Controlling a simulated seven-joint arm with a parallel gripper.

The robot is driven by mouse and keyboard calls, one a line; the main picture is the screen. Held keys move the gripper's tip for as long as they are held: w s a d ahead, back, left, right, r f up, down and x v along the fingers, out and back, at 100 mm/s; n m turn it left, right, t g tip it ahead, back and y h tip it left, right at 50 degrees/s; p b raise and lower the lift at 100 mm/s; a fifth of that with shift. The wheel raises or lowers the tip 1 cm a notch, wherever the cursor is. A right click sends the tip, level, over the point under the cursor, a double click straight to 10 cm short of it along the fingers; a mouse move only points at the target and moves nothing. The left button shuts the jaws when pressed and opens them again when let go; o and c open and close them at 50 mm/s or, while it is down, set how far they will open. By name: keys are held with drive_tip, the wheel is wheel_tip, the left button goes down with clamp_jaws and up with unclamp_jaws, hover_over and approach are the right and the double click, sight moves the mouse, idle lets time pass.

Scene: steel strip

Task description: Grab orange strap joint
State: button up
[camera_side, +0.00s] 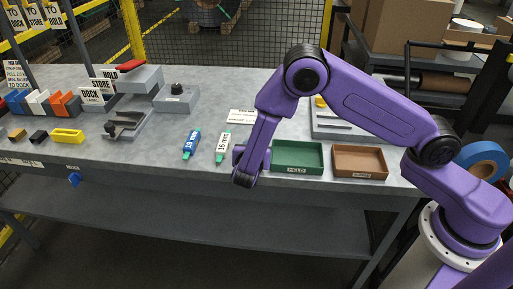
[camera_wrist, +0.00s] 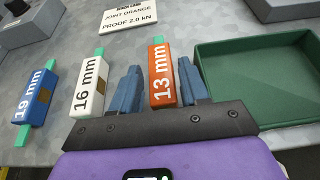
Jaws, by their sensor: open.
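The orange strap joint (camera_wrist: 162,80), marked 13 mm and with a green strap end at the top, lies on the bench in the wrist view. My gripper (camera_wrist: 159,68) is open, with one blue-grey finger on each side of it. I cannot tell whether either finger touches it. In the side view my gripper (camera_side: 243,178) is low over the front of the bench, and the orange joint is hidden behind my arm. A white 16 mm joint (camera_wrist: 88,88) and a blue 19 mm joint (camera_wrist: 36,95) lie to its left.
A green tray (camera_wrist: 258,100) stands close to the right of my gripper, with a brown tray (camera_side: 360,162) beyond it. A card (camera_wrist: 128,14) reading "JOINT ORANGE, PROOF 2.0 kN" lies behind the joints. Grey clamp blocks (camera_side: 140,100) stand farther left.

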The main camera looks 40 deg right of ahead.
drive_tip(key=shift+x, duration=1.1)
drive_tip(key=c, duration=0.8)
drive_tip(key=shift+o, duration=0.2)
